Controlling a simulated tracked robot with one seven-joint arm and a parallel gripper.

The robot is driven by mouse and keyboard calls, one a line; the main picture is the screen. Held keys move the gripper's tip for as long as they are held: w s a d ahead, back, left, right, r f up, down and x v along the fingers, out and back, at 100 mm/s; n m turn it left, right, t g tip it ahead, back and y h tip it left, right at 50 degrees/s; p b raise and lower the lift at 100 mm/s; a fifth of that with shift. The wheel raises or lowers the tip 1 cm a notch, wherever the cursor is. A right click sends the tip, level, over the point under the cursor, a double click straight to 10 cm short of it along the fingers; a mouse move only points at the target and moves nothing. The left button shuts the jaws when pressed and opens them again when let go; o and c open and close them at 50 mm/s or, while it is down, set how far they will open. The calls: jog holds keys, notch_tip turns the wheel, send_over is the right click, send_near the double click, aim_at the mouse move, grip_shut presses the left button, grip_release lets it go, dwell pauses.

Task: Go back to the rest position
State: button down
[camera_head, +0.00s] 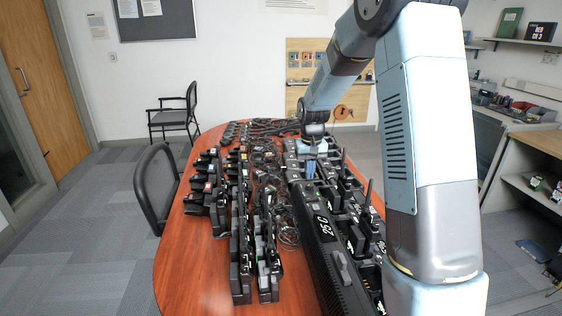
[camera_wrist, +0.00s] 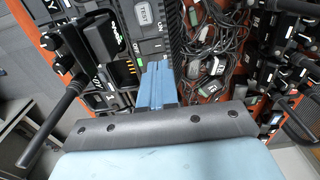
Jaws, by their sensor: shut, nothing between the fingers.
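My gripper (camera_head: 310,168) is at the far part of the table, low over the black multi-bay charger (camera_head: 312,228). In the wrist view my gripper (camera_wrist: 158,68) shows as blue fingers held together, with nothing between them. The fingertips are over or beside the charger (camera_wrist: 151,46), close to an empty bay with gold contacts; I cannot tell whether they touch it. Black radios (camera_head: 357,240) with antennas stand in some charger bays. A radio also shows at the left of the wrist view (camera_wrist: 98,38). My arm reaches from the right across the table and hides part of its right side.
Rows of black radios and chargers (camera_head: 240,250) stand on the left of the wooden table (camera_head: 188,270). Tangled cables (camera_head: 268,180) lie along the middle. A chair (camera_head: 157,185) stands at the table's left edge. Shelves (camera_head: 520,125) line the right wall. Floor at the left (camera_head: 90,260) is clear.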

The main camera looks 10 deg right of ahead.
jog(key=s+d+r+t, duration=0.1)
jog(key=s+r+t, duration=0.1)
jog(key=s+r, duration=0.9)
jog(key=s+d+r+t, duration=0.1)
jog(key=s+r+t, duration=0.1)
jog(key=s+r, duration=0.85)
jog(key=s+f+t, duration=0.1)
jog(key=s, duration=1.2)
jog(key=shift+s+f, duration=0.3)
jog(key=shift+f, duration=0.05)
